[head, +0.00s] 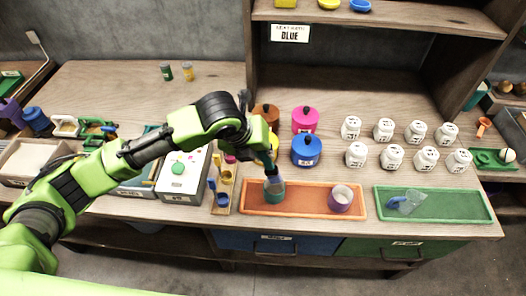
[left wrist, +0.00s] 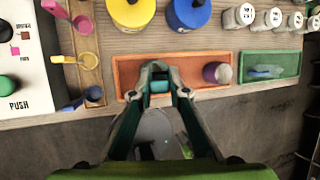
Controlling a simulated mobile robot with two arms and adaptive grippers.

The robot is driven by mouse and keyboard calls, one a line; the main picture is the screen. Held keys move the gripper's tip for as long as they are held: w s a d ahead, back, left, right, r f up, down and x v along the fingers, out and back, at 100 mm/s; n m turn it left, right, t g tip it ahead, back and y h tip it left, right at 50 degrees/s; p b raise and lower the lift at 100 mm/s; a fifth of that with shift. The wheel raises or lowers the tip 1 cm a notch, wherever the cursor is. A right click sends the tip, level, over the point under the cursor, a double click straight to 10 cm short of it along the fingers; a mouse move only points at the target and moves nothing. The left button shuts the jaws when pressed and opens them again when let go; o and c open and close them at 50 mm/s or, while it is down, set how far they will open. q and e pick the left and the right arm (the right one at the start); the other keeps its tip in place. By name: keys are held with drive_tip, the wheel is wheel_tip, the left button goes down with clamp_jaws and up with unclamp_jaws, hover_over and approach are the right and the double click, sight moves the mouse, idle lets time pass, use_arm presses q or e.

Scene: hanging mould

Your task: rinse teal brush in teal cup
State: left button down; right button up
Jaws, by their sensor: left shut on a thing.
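My left gripper (head: 271,176) points down over the left part of the orange tray, and its fingers also show in the left wrist view (left wrist: 160,80). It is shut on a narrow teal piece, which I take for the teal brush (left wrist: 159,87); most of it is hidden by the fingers. The teal cup (head: 275,193) stands in the orange tray (head: 310,212), right under the fingertips. The gripper hides its upper part, so I cannot tell whether the brush is inside it. My right gripper is not in view.
A purple cup (head: 341,198) stands in the same tray, to the right. A green tray (head: 465,207) farther right holds a bluish clear vessel (head: 408,202). Blue (head: 306,150) and pink (head: 305,120) pots and several white jars stand behind. A white push-button box (head: 183,178) is left.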

sight(263, 160)
use_arm(q)
wheel_tip(263, 160, down, 2)
drive_tip(key=shift+f+b, duration=0.15)
drive_tip(key=shift+b, duration=0.65)
drive_tip(key=shift+f+b, duration=0.8)
drive_tip(key=shift+f, duration=2.05)
drive_tip(key=shift+r, duration=0.1)
wheel_tip(263, 160, up, 4)
drive_tip(key=p, duration=0.4)
drive_tip(key=shift+r+p, duration=0.1)
drive_tip(key=shift+p, duration=0.25)
wheel_tip(263, 160, up, 5)
drive_tip(key=p, duration=0.5)
